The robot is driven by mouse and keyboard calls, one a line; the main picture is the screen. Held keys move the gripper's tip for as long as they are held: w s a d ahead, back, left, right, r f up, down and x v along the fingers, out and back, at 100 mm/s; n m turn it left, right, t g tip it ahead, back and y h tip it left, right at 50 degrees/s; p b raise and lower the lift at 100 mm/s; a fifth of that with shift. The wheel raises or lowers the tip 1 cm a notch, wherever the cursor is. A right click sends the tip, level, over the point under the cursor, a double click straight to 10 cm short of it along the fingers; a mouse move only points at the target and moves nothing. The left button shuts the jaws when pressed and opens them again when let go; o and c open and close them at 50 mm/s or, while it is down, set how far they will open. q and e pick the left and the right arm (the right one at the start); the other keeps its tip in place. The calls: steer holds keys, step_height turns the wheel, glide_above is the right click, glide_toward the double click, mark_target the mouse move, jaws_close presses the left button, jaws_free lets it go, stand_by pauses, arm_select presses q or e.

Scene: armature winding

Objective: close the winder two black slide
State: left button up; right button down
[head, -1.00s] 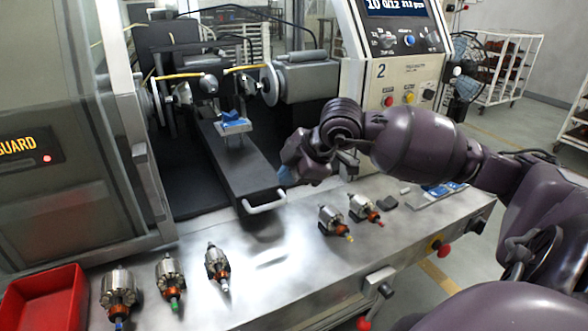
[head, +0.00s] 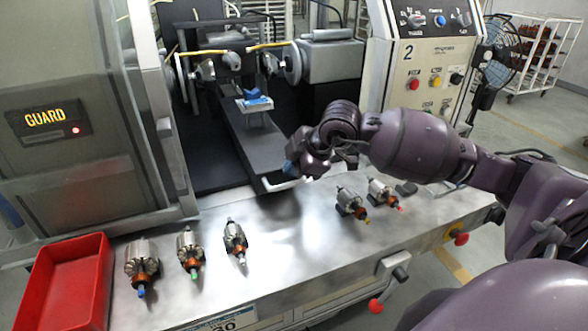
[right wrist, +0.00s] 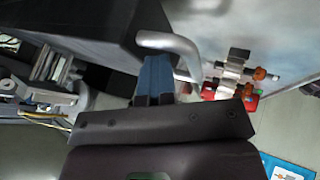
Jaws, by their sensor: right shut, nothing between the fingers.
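The black slide (head: 250,145) of winder two (head: 410,53) sticks out of the machine toward the front of the bench. Its pale bar handle (head: 274,186) is at its front end. In the right wrist view the slide (right wrist: 100,22) is at the upper left, with the grey bent handle (right wrist: 172,43) beside my fingers. My right gripper (head: 289,168) is shut and empty at the handle's right end. Its blue fingertips (right wrist: 157,66) lie close to the handle bar; I cannot tell whether they touch it. My left gripper is not in view.
A blue-topped cradle (head: 254,99) stands on the slide. A red bin (head: 68,290) is at the left, below the guard panel (head: 45,122). The bench middle is clear.

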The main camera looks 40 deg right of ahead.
mark_target(270, 141)
steer(key=w+d+b, duration=0.1)
steer(key=w, duration=0.3)
steer(key=w+d+b, duration=0.1)
steer(key=w, duration=0.4)
steer(key=w+d+b, duration=0.1)
steer(key=w, duration=0.3)
steer(key=shift+w+f, duration=0.1)
steer(key=shift+w, duration=0.15)
steer(key=shift+w+d, duration=0.1)
steer(key=shift+w, duration=0.05)
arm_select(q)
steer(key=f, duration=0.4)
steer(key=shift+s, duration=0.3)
arm_select(e)
steer(key=shift+r, duration=0.25)
steer(key=shift+d, duration=0.1)
steer(key=shift+r, duration=0.15)
